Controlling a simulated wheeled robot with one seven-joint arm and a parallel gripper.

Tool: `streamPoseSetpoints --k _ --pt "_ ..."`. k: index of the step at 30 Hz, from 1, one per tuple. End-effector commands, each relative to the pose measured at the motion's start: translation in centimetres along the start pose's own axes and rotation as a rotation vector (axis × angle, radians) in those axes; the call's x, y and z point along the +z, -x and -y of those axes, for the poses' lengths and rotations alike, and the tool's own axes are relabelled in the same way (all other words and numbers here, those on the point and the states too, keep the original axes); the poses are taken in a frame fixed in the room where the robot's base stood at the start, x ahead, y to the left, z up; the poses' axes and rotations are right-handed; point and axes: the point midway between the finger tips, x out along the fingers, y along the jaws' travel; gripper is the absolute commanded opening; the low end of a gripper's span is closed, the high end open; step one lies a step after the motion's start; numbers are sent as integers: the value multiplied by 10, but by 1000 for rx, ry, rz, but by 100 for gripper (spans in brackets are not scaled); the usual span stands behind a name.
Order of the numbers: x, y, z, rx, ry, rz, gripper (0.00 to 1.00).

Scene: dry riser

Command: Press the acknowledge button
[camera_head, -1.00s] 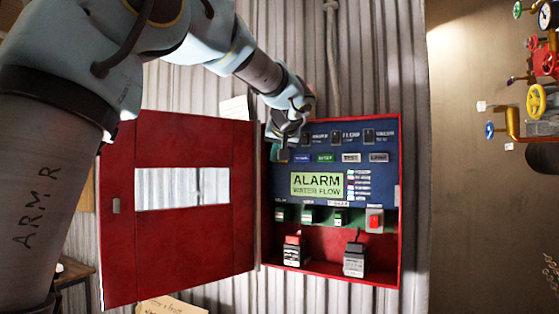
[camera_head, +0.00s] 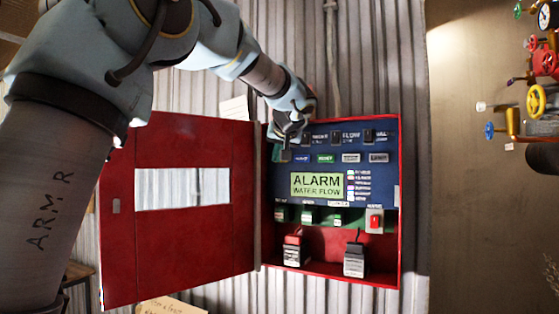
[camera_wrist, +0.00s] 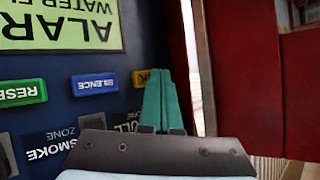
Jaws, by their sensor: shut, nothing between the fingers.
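The yellow acknowledge button (camera_wrist: 139,78) is at the end of the button row in the wrist view, which shows the panel upside down. Only part of its label, ending in K, shows; my teal fingers cover the rest. My gripper (camera_wrist: 157,74) is shut and empty, with its fingertips over or beside this button. I cannot tell whether they touch it. In the head view my gripper (camera_head: 276,153) is at the upper left of the blue panel (camera_head: 280,190) and hides the button there.
The blue SILENCE button (camera_wrist: 95,83) and green RESET button (camera_wrist: 22,92) are close by in the row. A lit display (camera_head: 318,185) reads ALARM WATER FLOW. The red cabinet door (camera_head: 190,255) stands open on the left, near my fingers. Two batteries (camera_head: 354,262) sit at the cabinet bottom.

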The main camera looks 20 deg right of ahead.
Motion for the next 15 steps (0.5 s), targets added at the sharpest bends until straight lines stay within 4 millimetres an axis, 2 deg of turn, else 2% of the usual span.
streamPoseSetpoints --k 15 --pt "-3 -4 -3 0 0 -1 0"
